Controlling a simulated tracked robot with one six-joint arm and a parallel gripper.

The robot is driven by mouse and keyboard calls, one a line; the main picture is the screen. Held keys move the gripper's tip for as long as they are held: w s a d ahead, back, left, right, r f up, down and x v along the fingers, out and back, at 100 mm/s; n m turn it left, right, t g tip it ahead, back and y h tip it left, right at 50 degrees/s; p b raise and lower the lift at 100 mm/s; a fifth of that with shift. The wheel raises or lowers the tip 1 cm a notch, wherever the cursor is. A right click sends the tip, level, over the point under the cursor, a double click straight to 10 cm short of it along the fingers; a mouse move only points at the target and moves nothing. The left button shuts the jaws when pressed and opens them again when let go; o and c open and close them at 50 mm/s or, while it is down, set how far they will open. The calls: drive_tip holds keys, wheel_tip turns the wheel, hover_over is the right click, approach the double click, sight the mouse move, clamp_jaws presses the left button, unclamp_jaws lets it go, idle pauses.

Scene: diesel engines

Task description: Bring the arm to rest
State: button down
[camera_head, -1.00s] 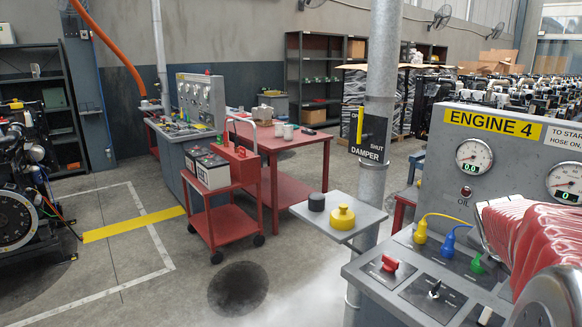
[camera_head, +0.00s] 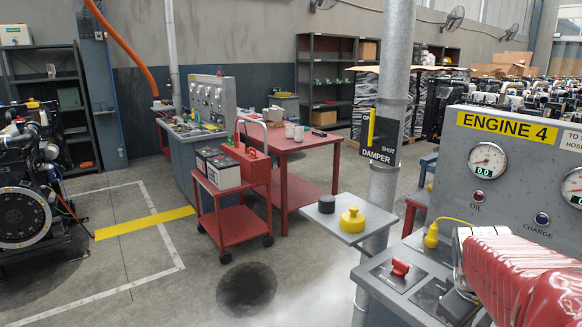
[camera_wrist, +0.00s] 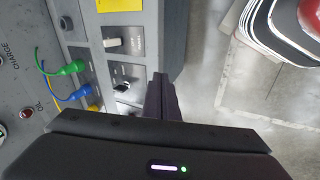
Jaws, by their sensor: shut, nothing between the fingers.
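My gripper (camera_wrist: 160,95) shows in the wrist view with its dark fingers together and nothing between them. It is in front of the edge of the grey engine 4 console (camera_wrist: 90,22), apart from the floor beyond. In the head view my arm, in a red pleated cover, reaches in from the lower right in front of the console (camera_head: 500,155). My gripper's fingers cannot be made out there.
A grey post (camera_head: 391,100) carries the damper plate (camera_head: 380,150) and a small shelf (camera_head: 350,236) with a yellow knob (camera_head: 352,220). A red trolley (camera_head: 238,230) holds batteries. Green (camera_wrist: 75,67) and blue (camera_wrist: 82,92) plugs sit in the console.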

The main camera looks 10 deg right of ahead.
drive_tip(key=s+a+r+m+t+y, duration=0.1)
drive_tip(key=s+a+y, duration=0.1)
drive_tip(key=a, duration=1.2)
drive_tip(key=s+a+r+m+t+y, duration=0.1)
drive_tip(key=s+a+m+t+y, duration=0.1)
drive_tip(key=a, duration=1.2)
drive_tip(key=shift+s+a, duration=0.35)
drive_tip(key=shift+s, duration=0.05)
drive_tip(key=c, duration=2.5)
unclamp_jaws()
drive_tip(key=shift+r, duration=0.1)
